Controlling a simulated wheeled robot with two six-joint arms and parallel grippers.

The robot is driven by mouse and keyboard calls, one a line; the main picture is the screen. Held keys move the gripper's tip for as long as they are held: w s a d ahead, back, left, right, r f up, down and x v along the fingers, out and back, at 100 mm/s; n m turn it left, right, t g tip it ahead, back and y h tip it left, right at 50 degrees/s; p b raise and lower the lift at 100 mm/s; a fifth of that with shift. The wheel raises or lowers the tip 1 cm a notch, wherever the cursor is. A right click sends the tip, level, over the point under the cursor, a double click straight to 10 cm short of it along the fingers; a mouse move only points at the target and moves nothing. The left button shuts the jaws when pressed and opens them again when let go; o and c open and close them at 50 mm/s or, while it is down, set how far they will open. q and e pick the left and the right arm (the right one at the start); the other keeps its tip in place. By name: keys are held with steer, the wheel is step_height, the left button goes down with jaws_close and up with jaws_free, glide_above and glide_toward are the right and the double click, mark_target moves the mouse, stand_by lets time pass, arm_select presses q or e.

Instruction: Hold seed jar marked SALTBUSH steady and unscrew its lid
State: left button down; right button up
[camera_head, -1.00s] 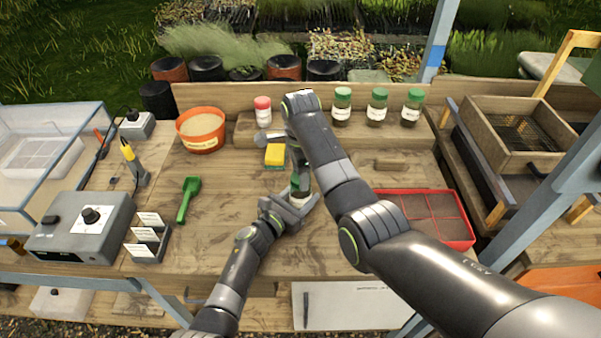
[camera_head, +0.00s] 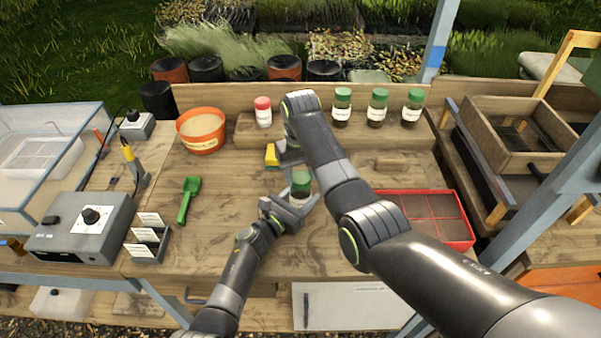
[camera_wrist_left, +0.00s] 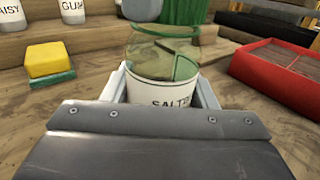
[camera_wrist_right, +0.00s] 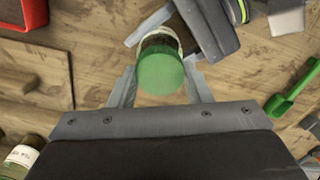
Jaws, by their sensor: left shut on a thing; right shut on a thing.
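The seed jar (camera_wrist_left: 160,90) stands upright in the left wrist view, its white label partly readable as "SALT". My left gripper (camera_head: 299,203) is shut around the jar's lower body, with a finger on each side. The green lid (camera_wrist_right: 160,72) is between the fingers of my right gripper (camera_wrist_right: 160,88), which is shut on it from above. The lid (camera_head: 301,180) is at the top of the jar in the head view. A right fingertip covers part of the lid in the left wrist view. I cannot tell how loose the lid is.
Several green-lidded jars (camera_head: 377,107) and a red-lidded jar (camera_head: 263,112) stand on the back shelf. A yellow-green sponge (camera_wrist_left: 50,64) lies nearby. A red tray (camera_head: 470,225) is at right, a green scoop (camera_head: 188,199) at left. The bench front is clear.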

steer(key=n, duration=0.5)
steer(key=shift+w, duration=0.1)
steer(key=n, duration=0.6)
steer(key=shift+r, duration=0.1)
steer(key=n, duration=1.1)
steer(key=shift+n, duration=0.4)
steer(key=shift+r, duration=0.2)
steer(key=shift+r, duration=0.9)
steer(key=shift+r, duration=0.1)
